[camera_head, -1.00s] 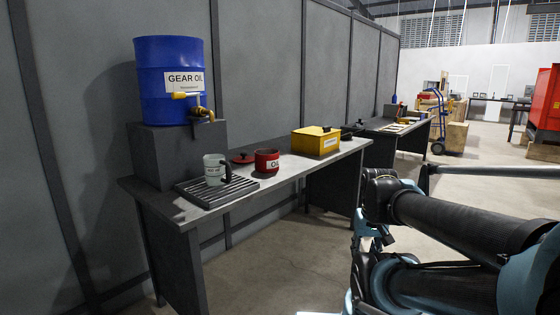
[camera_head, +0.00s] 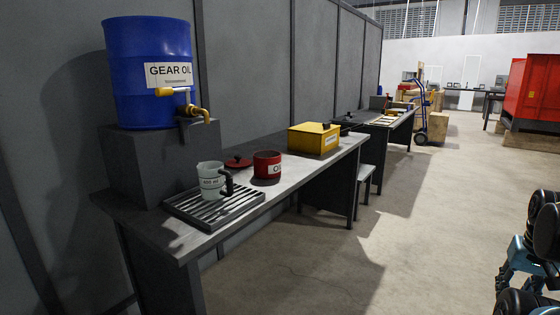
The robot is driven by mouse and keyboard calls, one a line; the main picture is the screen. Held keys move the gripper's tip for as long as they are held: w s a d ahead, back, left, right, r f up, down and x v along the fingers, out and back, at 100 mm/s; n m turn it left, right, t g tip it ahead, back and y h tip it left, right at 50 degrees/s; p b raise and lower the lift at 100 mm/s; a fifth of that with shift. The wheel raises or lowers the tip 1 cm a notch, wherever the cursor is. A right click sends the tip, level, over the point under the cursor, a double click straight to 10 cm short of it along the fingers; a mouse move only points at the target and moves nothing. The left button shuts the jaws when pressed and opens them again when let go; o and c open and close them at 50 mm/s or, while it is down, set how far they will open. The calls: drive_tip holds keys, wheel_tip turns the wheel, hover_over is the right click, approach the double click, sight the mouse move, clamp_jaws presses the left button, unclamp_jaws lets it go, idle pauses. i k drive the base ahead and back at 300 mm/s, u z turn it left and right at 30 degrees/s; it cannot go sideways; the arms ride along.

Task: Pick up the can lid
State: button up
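A red lid with a dark knob (camera_head: 237,162) lies on the grey workbench, just left of and behind the red can (camera_head: 267,165), which has a white label with partly visible lettering. The lid is apart from the can's open top. Part of my arm, with what looks like my gripper (camera_head: 508,275), shows at the lower right edge, far to the right of the bench and away from the lid. Its fingers are too cut off and dark to tell whether they are open or shut.
A pale measuring jug (camera_head: 211,180) stands on a slotted drip tray (camera_head: 240,207) at the bench's near end. A blue gear oil drum (camera_head: 150,100) with a brass tap sits on a dark block. A yellow box (camera_head: 305,140) stands farther along. The floor right of the bench is clear.

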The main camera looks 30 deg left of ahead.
sight(238, 162)
drive_tip(key=z, duration=0.8)
drive_tip(key=i, duration=1.9)
drive_tip(key=u, duration=3.15)
drive_tip(key=i, duration=0.5)
drive_tip(key=u, duration=0.15)
